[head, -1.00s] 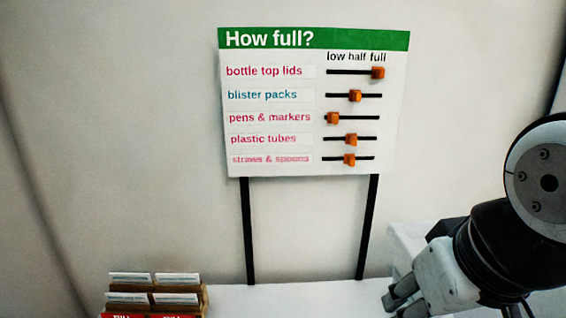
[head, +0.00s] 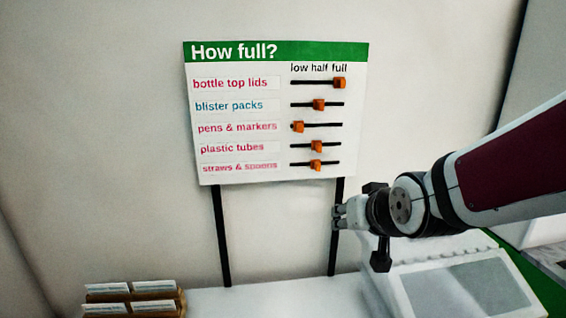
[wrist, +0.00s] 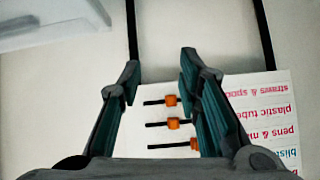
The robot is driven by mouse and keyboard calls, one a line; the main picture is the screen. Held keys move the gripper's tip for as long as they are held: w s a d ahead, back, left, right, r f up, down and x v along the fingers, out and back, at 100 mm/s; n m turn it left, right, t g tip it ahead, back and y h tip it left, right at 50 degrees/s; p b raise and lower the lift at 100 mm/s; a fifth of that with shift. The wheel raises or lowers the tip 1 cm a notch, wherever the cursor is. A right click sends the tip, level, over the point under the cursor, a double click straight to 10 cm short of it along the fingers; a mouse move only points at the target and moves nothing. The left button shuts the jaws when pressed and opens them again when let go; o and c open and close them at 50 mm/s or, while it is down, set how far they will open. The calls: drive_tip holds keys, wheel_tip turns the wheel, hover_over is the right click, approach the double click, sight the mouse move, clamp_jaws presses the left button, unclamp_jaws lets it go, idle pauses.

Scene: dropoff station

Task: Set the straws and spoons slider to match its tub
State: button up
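The "How full?" board (head: 240,180) stands on two black posts against the wall. Its bottom row, straws & spoons, has an orange slider knob (head: 315,166) near the middle of its black track, below "half". My gripper (head: 336,217) is just below the board by the right post. In the wrist view the board is upside down, and the straws & spoons knob (wrist: 171,100) shows between and beyond the two fingers of my gripper (wrist: 160,68). The fingers are apart with nothing between the tips. No straws and spoons tub can be made out.
The plastic tubes knob (head: 316,146) sits close above, also mid-track. The pens & markers knob (head: 298,127) is at low. A white unit with a grey panel (head: 465,285) stands below my arm. A card rack (head: 135,297) is at lower left.

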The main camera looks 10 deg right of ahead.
sight(319, 167)
drive_tip(key=w+t, duration=0.2)
drive_tip(key=w, duration=0.4)
drive_tip(key=w+r+n+t, duration=0.1)
drive_tip(key=w+t, duration=0.2)
drive_tip(key=w, duration=0.4)
drive_tip(key=w+a+r+t+p, duration=0.1)
drive_tip(key=w+t, duration=0.1)
drive_tip(key=w, duration=0.5)
drive_tip(key=shift+w+t, duration=0.15)
drive_tip(key=shift+t, duration=0.15)
clamp_jaws()
